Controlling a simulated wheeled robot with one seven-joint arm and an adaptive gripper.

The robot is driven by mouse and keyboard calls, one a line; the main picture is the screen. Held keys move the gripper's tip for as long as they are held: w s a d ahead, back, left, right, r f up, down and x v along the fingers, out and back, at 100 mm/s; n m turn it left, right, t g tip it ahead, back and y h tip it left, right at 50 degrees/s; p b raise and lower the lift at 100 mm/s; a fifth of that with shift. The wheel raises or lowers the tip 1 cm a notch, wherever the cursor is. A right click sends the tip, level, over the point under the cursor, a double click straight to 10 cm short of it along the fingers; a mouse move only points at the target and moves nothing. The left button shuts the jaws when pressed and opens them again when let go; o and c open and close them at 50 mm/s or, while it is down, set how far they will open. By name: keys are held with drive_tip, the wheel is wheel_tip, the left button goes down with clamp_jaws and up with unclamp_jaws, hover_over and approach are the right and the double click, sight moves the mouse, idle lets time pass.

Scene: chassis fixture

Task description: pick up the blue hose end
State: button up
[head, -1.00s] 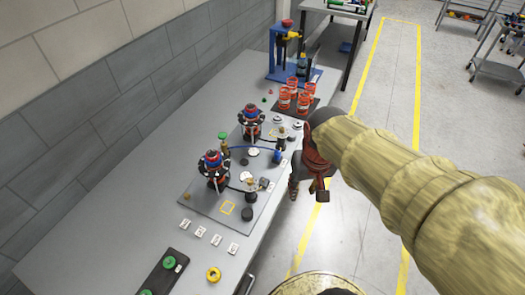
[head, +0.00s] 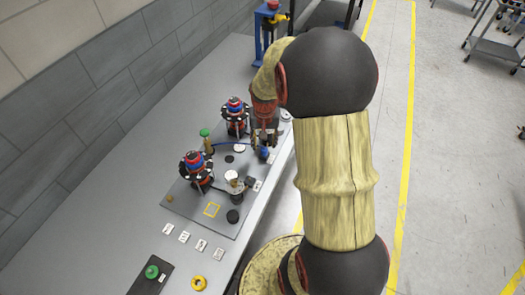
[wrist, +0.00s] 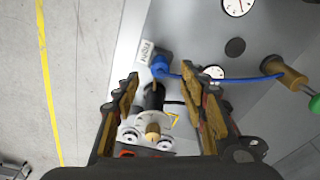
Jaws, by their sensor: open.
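The blue hose end (wrist: 160,64) shows in the wrist view on the grey plate beside a small white label. It is also in the head view (head: 263,153), just below my gripper. A thin blue hose (wrist: 235,76) runs from it to a brass fitting (wrist: 290,74) with a green knob. My gripper (wrist: 160,80) is open, with one finger on each side of the hose end in the wrist picture. The hose end appears just beyond the fingertips, and I see no grip on it. In the head view my gripper (head: 264,138) points down over the plate, partly hidden by my arm.
Two dark round assemblies with red and blue tops (head: 235,108) (head: 195,165) stand left of my gripper. A black cylinder and brass fitting (wrist: 153,100) lie between the fingers in the wrist picture. White gauges (wrist: 238,5) sit on the plate (head: 185,205).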

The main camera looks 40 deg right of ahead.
sight(264, 148)
drive_tip(key=f, duration=0.3)
drive_tip(key=f+b, duration=0.1)
drive_tip(key=f, duration=0.1)
drive_tip(key=shift+w+d, duration=0.2)
drive_tip(key=shift+w, duration=0.05)
drive_tip(key=shift+r, duration=0.1)
drive_tip(key=shift+c, duration=0.4)
clamp_jaws()
